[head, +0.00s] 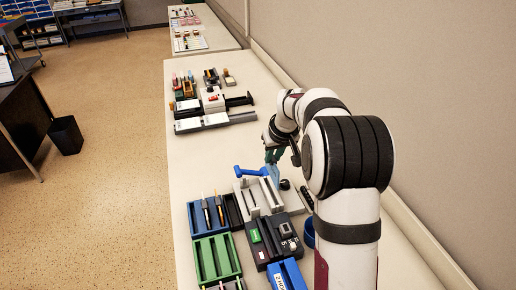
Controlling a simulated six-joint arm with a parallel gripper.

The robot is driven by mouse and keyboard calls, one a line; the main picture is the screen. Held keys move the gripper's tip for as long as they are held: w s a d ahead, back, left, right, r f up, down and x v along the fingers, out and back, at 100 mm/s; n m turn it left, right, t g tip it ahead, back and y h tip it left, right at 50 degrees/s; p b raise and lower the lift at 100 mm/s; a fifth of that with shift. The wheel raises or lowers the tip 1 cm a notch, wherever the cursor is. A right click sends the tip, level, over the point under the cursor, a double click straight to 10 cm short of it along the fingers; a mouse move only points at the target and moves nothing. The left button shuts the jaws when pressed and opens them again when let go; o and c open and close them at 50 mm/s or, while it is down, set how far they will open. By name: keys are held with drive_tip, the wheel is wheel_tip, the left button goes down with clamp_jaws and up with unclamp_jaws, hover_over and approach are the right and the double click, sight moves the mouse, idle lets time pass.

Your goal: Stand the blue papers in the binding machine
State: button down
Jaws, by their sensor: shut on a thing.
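My gripper (273,160) is over the middle of the near table, shut on the blue papers (274,173). Only a small pale blue piece of them shows below the fingers, roughly upright. The light grey binding machine (247,205) stands just below them in the picture, with upright plates and a blue lever (251,171) at its far side. The papers are at the machine's far right end. I cannot tell whether they touch it or are inside its slot.
A blue tray (203,217) with pens, a green tray (212,260) and a black device (262,245) crowd the near table. A grey and black machine (213,104) stands farther back. Bare table lies between, left of my arm. The wall is close on the right.

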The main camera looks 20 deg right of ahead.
sight(272, 178)
drive_tip(key=shift+f, duration=4.45)
drive_tip(key=c, duration=0.7)
unclamp_jaws()
wheel_tip(272, 178, up, 9)
drive_tip(key=shift+w+f, duration=0.1)
